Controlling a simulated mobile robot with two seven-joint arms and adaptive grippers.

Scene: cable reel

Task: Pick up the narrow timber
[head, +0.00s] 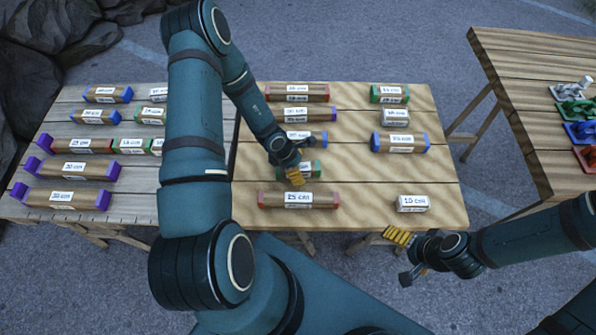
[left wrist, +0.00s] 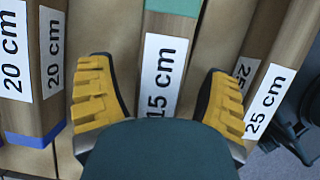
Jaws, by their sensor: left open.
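The timbers are brown blocks with white length labels and coloured ends; which one is meant by narrow is not clear from the pictures. My left gripper (head: 295,176) is open over a green-ended timber (head: 311,170) on the light table. In the left wrist view this timber (left wrist: 163,55), labelled 15 cm, lies between the two spread yellow fingers, with gaps on both sides. The gripper hides part of it. A blue-ended 20 cm timber (left wrist: 48,90) and a 25 cm timber (left wrist: 278,80) lie on either side. My right gripper (head: 404,257) is open and empty off the table's front edge.
The light table (head: 360,180) holds more timbers, including a red-ended 25 cm one (head: 298,200) and a white-labelled 10 cm block (head: 412,204). The grey table (head: 140,200) on the left holds several more. A right-hand table (head: 520,110) carries coloured clamp-like items (head: 580,110).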

